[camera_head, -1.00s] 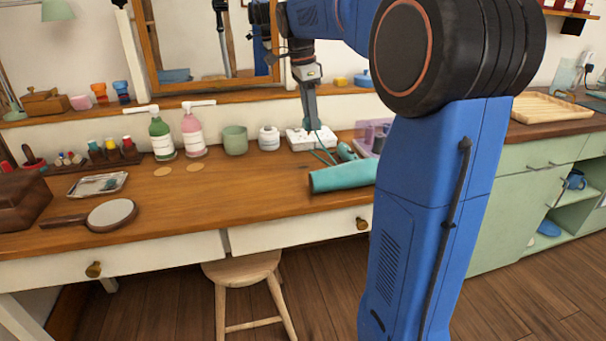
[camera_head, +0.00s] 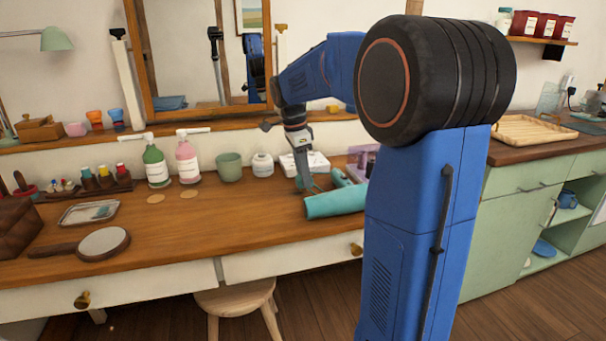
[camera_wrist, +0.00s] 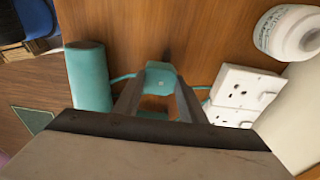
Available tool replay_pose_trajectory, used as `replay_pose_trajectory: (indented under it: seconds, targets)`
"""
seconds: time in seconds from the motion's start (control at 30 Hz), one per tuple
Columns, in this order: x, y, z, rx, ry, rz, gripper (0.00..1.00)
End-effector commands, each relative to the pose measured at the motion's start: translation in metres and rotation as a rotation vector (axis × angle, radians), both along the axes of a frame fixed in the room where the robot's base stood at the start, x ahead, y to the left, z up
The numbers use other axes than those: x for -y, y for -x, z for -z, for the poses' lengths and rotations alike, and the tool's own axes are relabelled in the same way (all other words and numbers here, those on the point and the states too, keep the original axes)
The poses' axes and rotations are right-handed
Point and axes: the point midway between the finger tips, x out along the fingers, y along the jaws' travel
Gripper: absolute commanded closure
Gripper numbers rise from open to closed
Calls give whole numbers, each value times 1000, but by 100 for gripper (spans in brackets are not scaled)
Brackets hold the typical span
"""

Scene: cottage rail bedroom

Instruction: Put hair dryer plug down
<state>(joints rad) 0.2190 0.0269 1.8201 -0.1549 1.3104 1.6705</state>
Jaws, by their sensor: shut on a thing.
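The teal hair dryer plug (camera_wrist: 160,80) is between the fingertips of my gripper (camera_wrist: 158,88) in the wrist view, with its cord running out to both sides. My gripper (camera_head: 305,186) is shut on it, low over the wooden dressing table (camera_head: 200,228); I cannot tell whether the plug touches the wood. The teal hair dryer (camera_head: 335,202) lies just right of my gripper, and its barrel shows in the wrist view (camera_wrist: 90,75). The white socket block (camera_head: 304,162) stands behind the gripper; it also shows in the wrist view (camera_wrist: 240,95), apart from the plug.
A white jar (camera_head: 262,165), a green cup (camera_head: 229,167) and green (camera_head: 156,167) and pink (camera_head: 187,162) pump bottles stand along the back. A hand mirror (camera_head: 103,243) lies at left. The tabletop left of the dryer is clear.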

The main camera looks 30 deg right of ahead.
Motion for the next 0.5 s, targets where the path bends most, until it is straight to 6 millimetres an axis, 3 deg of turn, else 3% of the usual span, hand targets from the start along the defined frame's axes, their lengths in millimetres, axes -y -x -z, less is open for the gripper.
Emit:
replay_pose_trajectory:
  seconds: [0.5]
  targets:
    - [0,0,10,-1,0,0,85]
